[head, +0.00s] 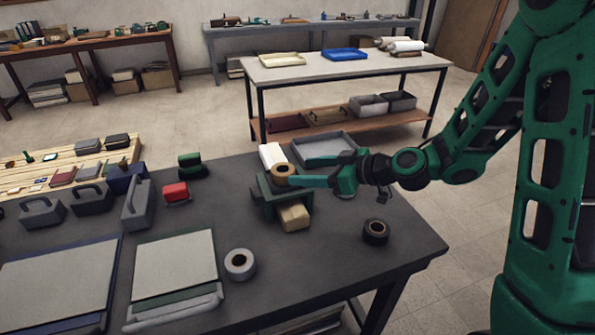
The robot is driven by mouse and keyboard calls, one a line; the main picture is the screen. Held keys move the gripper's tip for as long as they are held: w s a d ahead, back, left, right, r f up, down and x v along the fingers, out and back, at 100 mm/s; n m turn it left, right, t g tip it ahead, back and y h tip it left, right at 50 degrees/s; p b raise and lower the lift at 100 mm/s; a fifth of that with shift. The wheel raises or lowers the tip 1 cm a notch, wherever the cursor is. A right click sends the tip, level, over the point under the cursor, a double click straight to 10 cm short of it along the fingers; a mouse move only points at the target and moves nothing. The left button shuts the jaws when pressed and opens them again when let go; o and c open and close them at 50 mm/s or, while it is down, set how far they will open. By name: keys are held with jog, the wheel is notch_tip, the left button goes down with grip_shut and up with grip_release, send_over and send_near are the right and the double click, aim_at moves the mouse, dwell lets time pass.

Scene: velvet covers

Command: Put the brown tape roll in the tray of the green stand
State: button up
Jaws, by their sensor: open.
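The brown tape roll (284,169) sits at the top of the green stand (270,208), in or on its upper tray; the tray's rim is largely hidden by my gripper. My gripper (291,181) reaches in from the right, level with the stand's top. Its green fingers are open and lie right by the roll; whether they touch it I cannot tell. A cream block (294,217) sits at the lower front of the stand.
A dark tape roll (375,232) and a grey tape roll (240,264) lie on the dark table (320,262). A grey tray (325,146) and a white block (272,154) are behind the stand. A red block (176,192) is to its left. The table's front right is clear.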

jog(key=v, duration=0.5)
jog(key=shift+s+d+r, duration=0.2)
jog(key=shift+d, duration=0.05)
jog(key=s+d+f+m+g+h, duration=0.1)
jog(key=s+d, duration=0.1)
jog(key=d, duration=0.1)
jog(key=s+d+f+m+h, duration=0.1)
jog(key=s+d+h, duration=0.1)
jog(key=d, duration=0.1)
jog(key=s+d+f+g+h, duration=0.1)
jog(key=s+d, duration=0.1)
jog(key=d, duration=0.1)
jog(key=shift+s+d+f+m+g+h, duration=0.2)
jog(key=shift+f+m+g+h, duration=0.1)
jog(key=shift+f+m, duration=0.1)
jog(key=s+d+r+m+g+h, duration=0.2)
jog(key=s+d+m+h, duration=0.1)
jog(key=s+d+m, duration=0.4)
jog(key=s+d+r+m+g+h, duration=0.2)
jog(key=s+d+m, duration=0.5)
jog(key=s+d, duration=0.6)
jog(key=s+g+h, duration=0.1)
jog(key=s, duration=0.1)
jog(key=shift+s+d+r+m, duration=0.2)
jog(key=shift+s+d+m, duration=0.05)
jog(key=shift+d+m, duration=0.05)
